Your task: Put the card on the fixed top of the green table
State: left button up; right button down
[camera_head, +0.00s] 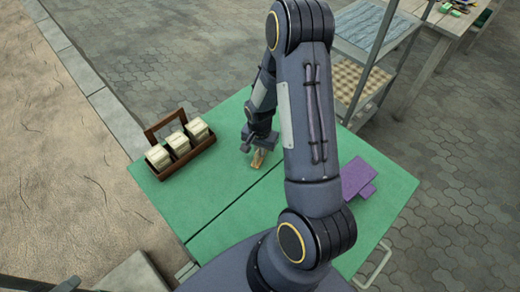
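A small tan, patterned piece that looks like the card (258,159) is at the middle of the green table (208,199), near the seam that crosses the top. My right gripper (257,147) reaches down just above it, pointing at the table. Its fingers appear spread apart, one on each side of the piece's upper end. I cannot tell whether they touch it. My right arm crosses the middle of the view and hides part of the table and seam. My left gripper is not in view.
A brown wooden caddy (182,149) with three pale boxes stands at the table's left corner. A purple object (357,180) lies on the right side. A shelf rack (352,78) stands behind at upper right, beside a wooden table (443,22). The front left top is clear.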

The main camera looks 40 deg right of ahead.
jog(key=shift+f, duration=0.25)
jog(key=c, duration=1.6)
grip_release()
jog(key=shift+r, duration=0.1)
notch_tip(320, 180, up, 12)
jog(key=shift+r, duration=0.1)
jog(key=s+a+r+n+t+y, duration=0.1)
jog(key=s+a+r+n+t, duration=0.1)
jog(key=s+a+r+n, duration=0.1)
jog(key=s+a+r+n+t+y, duration=0.1)
jog(key=s+a+r+n, duration=0.3)
jog(key=s+a+r, duration=0.2)
jog(key=s+a+r+n+t+y, duration=0.1)
jog(key=s+a+r+n+t, duration=0.1)
jog(key=s+a+r+n, duration=0.2)
jog(key=shift+s+a+r+t+y, duration=0.15)
jog(key=shift+s+a+r+y, duration=0.05)
jog(key=shift+s+r, duration=0.55)
jog(key=shift+s+a+r+t+y, duration=0.2)
jog(key=shift+s+r, duration=0.35)
jog(key=shift+r, duration=0.4)
